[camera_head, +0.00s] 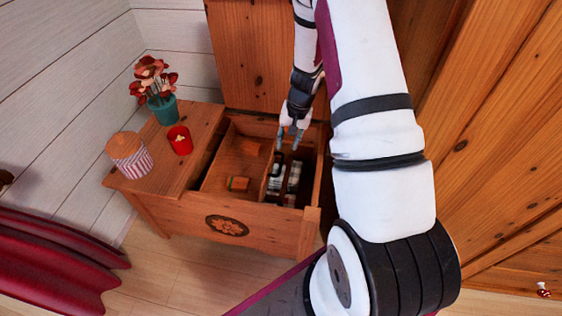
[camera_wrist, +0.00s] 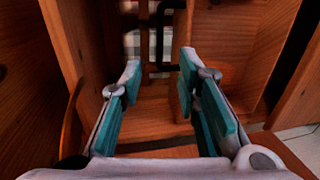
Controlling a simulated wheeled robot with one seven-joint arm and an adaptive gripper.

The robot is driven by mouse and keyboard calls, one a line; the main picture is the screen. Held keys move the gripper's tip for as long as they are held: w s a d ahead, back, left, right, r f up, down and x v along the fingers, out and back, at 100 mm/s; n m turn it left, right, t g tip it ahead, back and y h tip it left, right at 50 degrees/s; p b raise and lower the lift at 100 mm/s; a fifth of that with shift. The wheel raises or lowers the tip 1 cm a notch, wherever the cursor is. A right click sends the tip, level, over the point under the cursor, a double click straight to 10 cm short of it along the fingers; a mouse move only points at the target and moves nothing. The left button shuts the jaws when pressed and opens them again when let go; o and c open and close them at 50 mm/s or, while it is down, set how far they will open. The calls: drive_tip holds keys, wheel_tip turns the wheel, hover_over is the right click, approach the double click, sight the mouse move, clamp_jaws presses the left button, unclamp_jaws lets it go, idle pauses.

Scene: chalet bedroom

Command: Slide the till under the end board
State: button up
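My gripper (camera_head: 290,134) is low over the opening, near the till's right wall (camera_head: 268,172). In the wrist view the open fingers (camera_wrist: 159,70) point down into the chest; an upright wooden edge (camera_wrist: 183,97) shows close by the right finger. I cannot tell whether they touch. Nothing is seen held.
Dark and white items (camera_head: 290,178) lie in the chest's right part. On the end board stand a striped jar (camera_head: 130,158), a red candle cup (camera_head: 180,141) and a potted flower (camera_head: 162,108). The raised lid (camera_head: 250,60) is behind; a wooden wall (camera_head: 490,150) is at right.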

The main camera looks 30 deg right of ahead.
sight(281, 163)
drive_tip(key=f+b, duration=0.1)
drive_tip(key=f, duration=0.2)
drive_tip(key=a+f+b, duration=0.1)
drive_tip(key=f, duration=0.2)
drive_tip(key=w+f+b, duration=0.1)
drive_tip(key=f, duration=0.2)
drive_tip(key=shift+w+a+f, duration=0.1)
drive_tip(key=shift+a+f, duration=0.05)
drive_tip(key=shift+f, duration=0.2)
clamp_jaws()
